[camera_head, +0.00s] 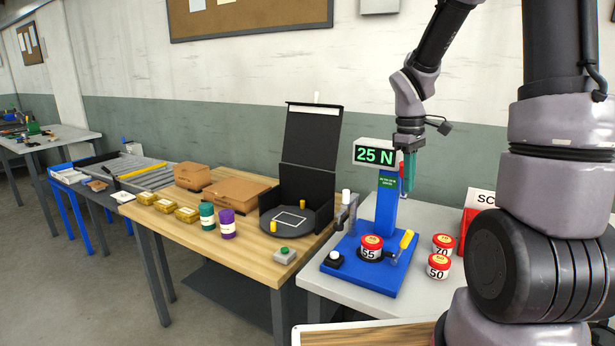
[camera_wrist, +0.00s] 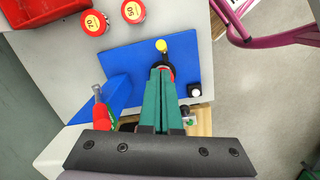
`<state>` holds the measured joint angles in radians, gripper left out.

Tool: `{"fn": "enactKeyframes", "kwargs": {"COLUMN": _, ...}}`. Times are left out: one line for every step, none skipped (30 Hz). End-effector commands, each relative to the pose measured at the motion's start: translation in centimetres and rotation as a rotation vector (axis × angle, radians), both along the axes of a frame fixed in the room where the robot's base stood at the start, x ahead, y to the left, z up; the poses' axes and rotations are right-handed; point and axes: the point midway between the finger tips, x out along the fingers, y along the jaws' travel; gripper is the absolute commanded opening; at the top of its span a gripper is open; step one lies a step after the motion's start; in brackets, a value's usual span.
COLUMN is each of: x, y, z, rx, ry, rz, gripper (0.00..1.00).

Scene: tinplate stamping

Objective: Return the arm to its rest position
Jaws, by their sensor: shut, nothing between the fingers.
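My gripper (camera_head: 409,172) hangs from my arm beside the post of the blue force stand (camera_head: 345,262), above the stand's base. Its green fingers are shut and empty. In the wrist view my gripper (camera_wrist: 161,72) points down over the stand's blue base (camera_wrist: 120,62). A red-lidded tin marked 55 (camera_head: 371,252) sits on the base, mostly hidden behind the fingers in the wrist view. The stand's display (camera_head: 375,154) reads 25 N. A yellow-handled lever (camera_head: 406,240) stands at the base's right side, with a black-and-white button (camera_head: 333,259) at its left.
Tins marked 70 (camera_head: 443,243) and 50 (camera_head: 438,268) stand right of the base, near a red bin (camera_head: 467,225). A wooden table (camera_head: 180,235) at left holds boxes, tins and a black turntable (camera_head: 287,222). Air above the wooden table is free.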

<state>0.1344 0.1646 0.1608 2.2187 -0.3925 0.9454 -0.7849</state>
Motion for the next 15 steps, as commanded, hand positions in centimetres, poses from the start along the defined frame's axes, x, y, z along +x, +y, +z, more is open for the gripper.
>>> {"fn": "enactKeyframes", "kwargs": {"x": -0.6, "y": 0.3, "z": 2.0, "rx": 0.004, "ry": -0.051, "rz": -0.057, "gripper": 0.00}}
{"fn": "enactKeyframes", "kwargs": {"x": -1.0, "y": 0.5, "z": 3.1, "rx": 0.010, "ry": -0.079, "rz": -0.099, "gripper": 0.00}}
{"fn": "enactKeyframes", "kwargs": {"x": -1.7, "y": 0.7, "z": 4.5, "rx": 0.020, "ry": -0.118, "rz": -0.157, "gripper": 0.00}}
{"fn": "enactKeyframes", "kwargs": {"x": -2.1, "y": 0.9, "z": 5.6, "rx": 0.032, "ry": -0.147, "rz": -0.203, "gripper": 0.00}}
{"fn": "enactKeyframes", "kwargs": {"x": -2.7, "y": 1.1, "z": 6.5, "rx": 0.044, "ry": -0.175, "rz": -0.246, "gripper": 0.00}}
{"fn": "enactKeyframes", "kwargs": {"x": -3.4, "y": 1.4, "z": 7.8, "rx": 0.062, "ry": -0.213, "rz": -0.304, "gripper": 0.00}}
{"fn": "enactKeyframes", "kwargs": {"x": -4.0, "y": 1.6, "z": 8.7, "rx": 0.078, "ry": -0.239, "rz": -0.348, "gripper": 0.00}}
{"fn": "enactKeyframes", "kwargs": {"x": -4.6, "y": 1.8, "z": 9.6, "rx": 0.094, "ry": -0.265, "rz": -0.391, "gripper": 0.00}}
{"fn": "enactKeyframes", "kwargs": {"x": -5.4, "y": 2.2, "z": 10.8, "rx": 0.121, "ry": -0.300, "rz": -0.449, "gripper": 0.00}}
{"fn": "enactKeyframes", "kwargs": {"x": -6.1, "y": 2.4, "z": 11.6, "rx": 0.140, "ry": -0.324, "rz": -0.490, "gripper": 0.00}}
{"fn": "enactKeyframes", "kwargs": {"x": -6.7, "y": 2.6, "z": 12.4, "rx": 0.164, "ry": -0.349, "rz": -0.532, "gripper": 0.00}}
{"fn": "enactKeyframes", "kwargs": {"x": -7.6, "y": 2.8, "z": 13.4, "rx": 0.196, "ry": -0.379, "rz": -0.586, "gripper": 0.00}}
{"fn": "enactKeyframes", "kwargs": {"x": -8.3, "y": 3.1, "z": 14.1, "rx": 0.221, "ry": -0.402, "rz": -0.626, "gripper": 0.00}}
{"fn": "enactKeyframes", "kwargs": {"x": -8.9, "y": 3.3, "z": 14.7, "rx": 0.249, "ry": -0.423, "rz": -0.666, "gripper": 0.00}}
{"fn": "enactKeyframes", "kwargs": {"x": -9.8, "y": 3.5, "z": 15.5, "rx": 0.285, "ry": -0.447, "rz": -0.717, "gripper": 0.00}}
